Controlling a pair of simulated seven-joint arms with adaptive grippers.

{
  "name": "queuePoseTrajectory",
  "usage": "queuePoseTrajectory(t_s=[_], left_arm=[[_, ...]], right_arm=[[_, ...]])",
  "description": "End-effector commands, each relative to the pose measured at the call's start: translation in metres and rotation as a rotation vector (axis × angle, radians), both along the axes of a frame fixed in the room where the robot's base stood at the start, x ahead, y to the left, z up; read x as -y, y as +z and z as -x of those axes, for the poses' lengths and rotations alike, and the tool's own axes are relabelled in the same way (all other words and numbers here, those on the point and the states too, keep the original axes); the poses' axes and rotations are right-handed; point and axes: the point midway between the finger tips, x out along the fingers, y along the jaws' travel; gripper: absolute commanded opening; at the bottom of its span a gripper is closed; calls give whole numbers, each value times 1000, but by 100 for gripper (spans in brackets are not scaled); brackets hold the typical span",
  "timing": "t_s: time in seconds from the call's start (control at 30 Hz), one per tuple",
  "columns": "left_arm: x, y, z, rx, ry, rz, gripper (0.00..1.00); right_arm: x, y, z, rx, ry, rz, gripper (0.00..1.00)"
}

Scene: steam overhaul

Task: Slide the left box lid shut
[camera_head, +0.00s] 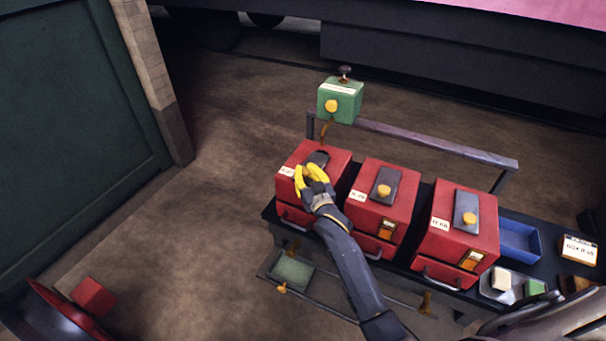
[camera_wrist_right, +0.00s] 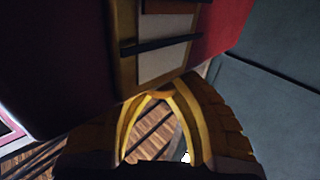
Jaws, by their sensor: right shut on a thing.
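The left red box (camera_head: 294,190) stands at the left end of a row of red boxes on a dark bench. Its dark grey lid (camera_head: 319,157) shows on the box top, just beyond the fingers. My right gripper (camera_head: 312,176) has yellow fingers and reaches onto that top from the lower right. It is shut on the lid's knob, which the fingers mostly hide. In the right wrist view the yellow fingers (camera_wrist_right: 160,97) meet close against the red box (camera_wrist_right: 60,60). How far the lid covers its opening cannot be told. My left gripper is not in view.
The middle box (camera_head: 365,215) and right box (camera_head: 455,235) have grey lids with yellow knobs. A green box (camera_head: 340,101) is at the rail (camera_head: 430,140) behind. A blue tray (camera_head: 520,240) lies at right. The floor to the left is mostly clear.

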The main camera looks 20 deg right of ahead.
Motion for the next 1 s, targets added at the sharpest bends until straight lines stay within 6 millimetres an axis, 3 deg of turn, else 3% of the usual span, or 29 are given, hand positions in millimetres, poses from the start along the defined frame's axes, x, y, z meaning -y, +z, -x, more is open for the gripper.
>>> queuePoseTrajectory(t_s=[0.03, 0.07, 0.1, 0.4, 0.77, 1.0], left_arm=[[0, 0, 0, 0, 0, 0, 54], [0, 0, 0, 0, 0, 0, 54], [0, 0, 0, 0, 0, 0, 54], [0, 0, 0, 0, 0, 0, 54], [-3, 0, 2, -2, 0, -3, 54], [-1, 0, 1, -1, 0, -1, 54]], right_arm=[[0, 5, -1, 11, 0, -2, 0], [0, 5, -1, 11, 0, -2, 14], [0, 5, -1, 11, 0, -2, 18], [0, 3, 0, 6, 0, -1, 53], [0, 1, 5, 3, 0, -1, 54], [1, 1, 38, 2, 0, -2, 54]])
